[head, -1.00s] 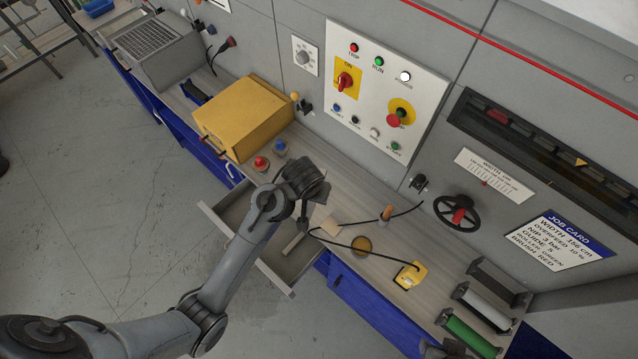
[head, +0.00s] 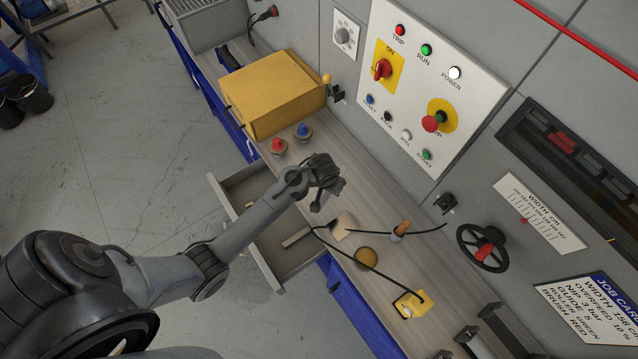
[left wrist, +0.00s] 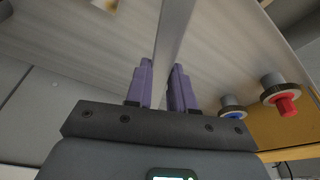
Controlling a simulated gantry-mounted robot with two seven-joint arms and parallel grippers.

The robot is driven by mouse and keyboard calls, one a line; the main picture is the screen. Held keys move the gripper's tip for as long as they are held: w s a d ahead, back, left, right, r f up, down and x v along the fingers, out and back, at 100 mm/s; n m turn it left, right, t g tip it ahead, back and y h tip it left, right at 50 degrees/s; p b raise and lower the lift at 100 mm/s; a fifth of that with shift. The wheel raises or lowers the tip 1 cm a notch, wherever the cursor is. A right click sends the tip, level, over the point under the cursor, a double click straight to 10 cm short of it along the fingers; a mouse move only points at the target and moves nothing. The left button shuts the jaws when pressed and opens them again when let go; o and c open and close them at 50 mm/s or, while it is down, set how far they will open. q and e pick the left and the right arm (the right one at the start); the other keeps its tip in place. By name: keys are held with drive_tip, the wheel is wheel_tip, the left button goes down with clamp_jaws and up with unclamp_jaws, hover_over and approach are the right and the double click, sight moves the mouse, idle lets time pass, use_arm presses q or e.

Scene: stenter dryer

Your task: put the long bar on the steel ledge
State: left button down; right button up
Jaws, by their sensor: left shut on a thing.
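My left gripper (head: 317,205) is above the bench's front edge, over the inner side of the open drawer. In the left wrist view its purple fingers (left wrist: 163,92) are shut on a long grey bar (left wrist: 174,35), which runs up out of the picture. In the head view a pale bar-like piece (head: 297,237) shows below the gripper over the drawer; I cannot tell whether it is the held bar. The long pale worktop (head: 375,195) runs along the grey machine wall; I cannot tell for sure which surface is the steel ledge. My right gripper is not in view.
The grey drawer (head: 273,262) stands open below the bench. Red (head: 278,146) and blue (head: 303,131) knobs and a yellow box (head: 272,95) are on the worktop.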

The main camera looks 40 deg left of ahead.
use_arm(q)
drive_tip(key=a+f, duration=0.2)
drive_tip(key=a, duration=0.1)
drive_tip(key=a+f, duration=0.1)
drive_tip(key=a, duration=0.1)
drive_tip(key=shift+w+a+f, duration=0.15)
drive_tip(key=shift+w+a, duration=0.1)
drive_tip(key=shift+w, duration=0.15)
drive_tip(key=shift+f, duration=2.05)
drive_tip(key=shift+f, duration=0.1)
drive_tip(key=c, duration=1)
unclamp_jaws()
